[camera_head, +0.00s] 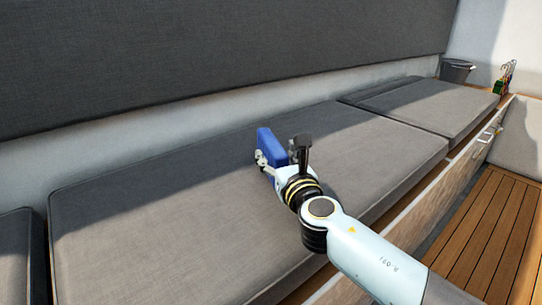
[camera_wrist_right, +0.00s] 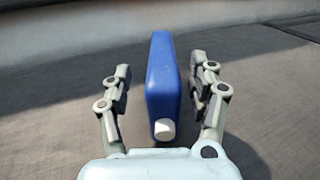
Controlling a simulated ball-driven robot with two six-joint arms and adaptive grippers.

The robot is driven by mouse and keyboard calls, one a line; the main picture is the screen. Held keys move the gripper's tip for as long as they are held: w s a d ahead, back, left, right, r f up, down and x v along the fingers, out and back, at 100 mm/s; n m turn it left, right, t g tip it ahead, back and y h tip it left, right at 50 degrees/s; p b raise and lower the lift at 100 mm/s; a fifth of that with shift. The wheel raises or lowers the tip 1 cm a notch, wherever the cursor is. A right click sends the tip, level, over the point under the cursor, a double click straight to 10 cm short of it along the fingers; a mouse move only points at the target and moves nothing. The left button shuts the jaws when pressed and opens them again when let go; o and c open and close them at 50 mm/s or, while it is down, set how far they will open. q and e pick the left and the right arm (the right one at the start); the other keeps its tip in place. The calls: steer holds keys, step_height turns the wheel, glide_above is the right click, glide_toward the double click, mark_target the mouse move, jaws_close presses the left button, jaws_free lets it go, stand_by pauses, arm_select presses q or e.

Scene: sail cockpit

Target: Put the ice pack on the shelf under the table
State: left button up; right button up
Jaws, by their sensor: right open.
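The ice pack (camera_head: 270,147) is a blue flat block standing on edge on the grey seat cushion (camera_head: 150,205). In the right wrist view the ice pack (camera_wrist_right: 163,82) has a white cap at its near end. My right gripper (camera_head: 277,155) is at the ice pack. Its fingers (camera_wrist_right: 163,90) are open, one on each side of the pack, with a gap on both sides. The right finger is closer to the pack than the left one. My left gripper is not in view. The table and its shelf are not in view.
A dark backrest (camera_head: 200,60) runs behind the seat. A dark bucket (camera_head: 457,70) and a small green and red item (camera_head: 502,82) stand at the far right end. The slatted wooden floor (camera_head: 490,235) at right is clear.

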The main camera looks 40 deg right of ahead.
mark_target(273, 142)
steer(key=x, duration=0.4)
steer(key=shift+w+d+r, duration=0.2)
steer(key=shift+w+d, duration=0.05)
steer(key=shift+w, duration=0.05)
steer(key=shift+c, duration=0.2)
jaws_close()
